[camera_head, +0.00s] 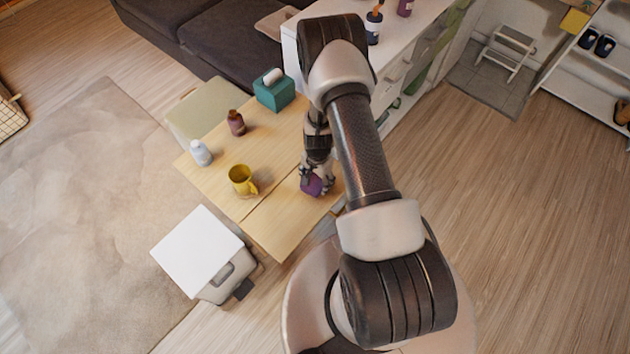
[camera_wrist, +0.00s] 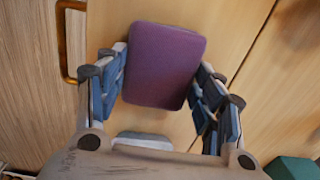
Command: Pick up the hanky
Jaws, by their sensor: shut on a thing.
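The hanky (camera_head: 312,186) is a small purple, rounded, block-like piece at the near right part of the wooden table. In the wrist view the hanky (camera_wrist: 164,66) fills the space between the fingers, its broad purple face towards the camera. My gripper (camera_head: 317,178) points down over the table, shut on the hanky, with one finger on each side. It also shows in the wrist view (camera_wrist: 160,88). Whether the hanky touches the table or is just above it I cannot tell. My arm and fingers cover part of it in the head view.
The wooden table (camera_head: 278,226) also bears a yellow mug (camera_head: 242,180), a white bottle (camera_head: 201,153), a brown bottle (camera_head: 236,123) and a teal tissue box (camera_head: 274,92). A white-topped stool (camera_head: 197,251) stands at the near left. A white cabinet (camera_head: 299,52) stands behind my arm.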

